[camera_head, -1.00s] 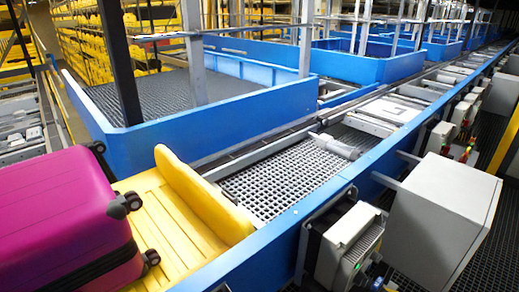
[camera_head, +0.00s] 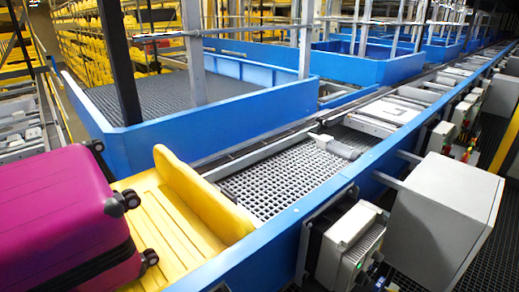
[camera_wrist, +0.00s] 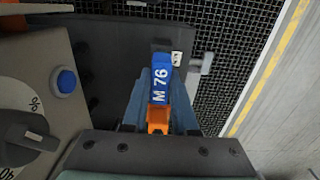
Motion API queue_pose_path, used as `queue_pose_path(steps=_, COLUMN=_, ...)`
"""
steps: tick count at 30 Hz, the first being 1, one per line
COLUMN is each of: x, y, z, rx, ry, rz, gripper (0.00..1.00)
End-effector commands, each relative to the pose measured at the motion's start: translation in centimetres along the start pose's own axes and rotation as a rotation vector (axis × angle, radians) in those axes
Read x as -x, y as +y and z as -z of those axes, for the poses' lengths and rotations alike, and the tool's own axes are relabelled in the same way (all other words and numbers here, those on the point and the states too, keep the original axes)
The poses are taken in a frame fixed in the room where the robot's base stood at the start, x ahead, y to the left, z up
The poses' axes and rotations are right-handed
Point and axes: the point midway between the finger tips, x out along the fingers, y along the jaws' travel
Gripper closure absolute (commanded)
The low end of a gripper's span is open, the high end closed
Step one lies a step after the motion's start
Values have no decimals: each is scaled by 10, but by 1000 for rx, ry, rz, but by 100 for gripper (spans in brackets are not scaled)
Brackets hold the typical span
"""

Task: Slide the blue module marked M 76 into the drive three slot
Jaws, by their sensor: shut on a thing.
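The blue module (camera_wrist: 160,88) shows in the wrist view with M 76 in white on its face and an orange end (camera_wrist: 158,120) towards me. My gripper (camera_wrist: 161,76) is shut on it, with a blue-grey finger on each side. The module's far end is dark and lies against or just in front of a dark panel (camera_wrist: 110,60); I cannot tell whether it touches. A small white label (camera_wrist: 177,58) sits beside that end. I cannot make out a slot or a drive number. The head view shows neither my gripper nor the module.
In the wrist view, a grey control box with a blue button (camera_wrist: 66,80) and a dark rotary knob (camera_wrist: 28,145) stands close on the left. A grey handle (camera_wrist: 201,65) juts out at right. In the head view, drive boxes (camera_head: 350,243) line the blue conveyor side; a magenta suitcase (camera_head: 60,225) lies on a yellow tray (camera_head: 165,215).

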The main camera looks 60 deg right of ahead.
Motion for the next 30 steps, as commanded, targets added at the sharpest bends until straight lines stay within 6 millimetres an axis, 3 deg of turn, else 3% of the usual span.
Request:
queue_pose_path(steps=24, x=-22, y=0, z=0, rx=0, ry=0, rz=1, gripper=100)
queue_pose_path(steps=25, x=-21, y=0, z=0, rx=0, ry=0, rz=1, gripper=72)
queue_pose_path(steps=30, x=-21, y=0, z=0, rx=0, ry=0, rz=1, gripper=41)
